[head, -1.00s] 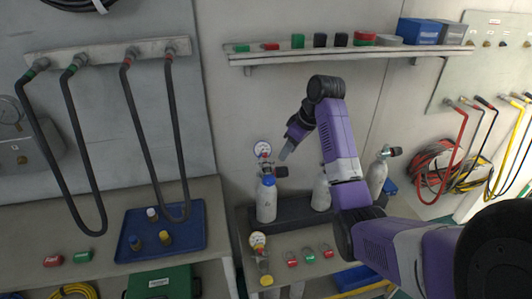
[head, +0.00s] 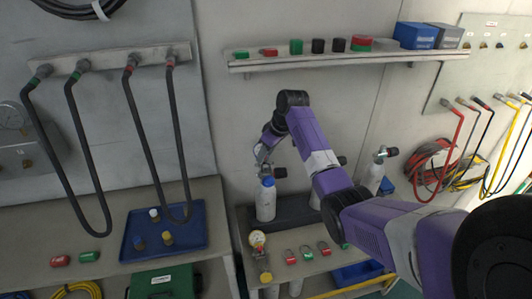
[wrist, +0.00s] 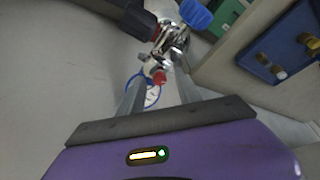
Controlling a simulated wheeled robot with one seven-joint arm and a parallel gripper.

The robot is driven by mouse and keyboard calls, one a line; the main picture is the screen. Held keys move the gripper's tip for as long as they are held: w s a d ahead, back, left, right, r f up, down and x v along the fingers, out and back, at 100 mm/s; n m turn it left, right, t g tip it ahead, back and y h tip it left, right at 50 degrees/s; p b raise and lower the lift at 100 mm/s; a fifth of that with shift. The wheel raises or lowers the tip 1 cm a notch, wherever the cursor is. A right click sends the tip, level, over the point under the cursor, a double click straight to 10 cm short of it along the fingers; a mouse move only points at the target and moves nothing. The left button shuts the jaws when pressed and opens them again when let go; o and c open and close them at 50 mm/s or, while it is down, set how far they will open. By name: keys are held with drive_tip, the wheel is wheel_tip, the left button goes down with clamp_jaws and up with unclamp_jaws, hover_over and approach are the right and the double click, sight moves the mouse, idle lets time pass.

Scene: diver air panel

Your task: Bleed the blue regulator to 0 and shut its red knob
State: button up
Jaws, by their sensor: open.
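The blue regulator (wrist: 170,42) is a chrome body on a white cylinder (head: 265,205). In the wrist view it carries a blue knob (wrist: 195,13), a small red knob (wrist: 159,77) and a blue-rimmed gauge (wrist: 153,97), whose reading is too small to tell. My gripper (wrist: 158,82) is open, its two fingers on either side of the red knob and gauge; I cannot tell whether they touch. In the head view my gripper (head: 261,155) is at the cylinder top and hides most of the gauge. The blue knob also shows there (head: 268,181).
A blue tray (head: 190,240) lies at left. A shelf (head: 340,60) runs above; hoses hang at left.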

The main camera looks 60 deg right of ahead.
drive_tip(key=shift+c, duration=0.4)
clamp_jaws()
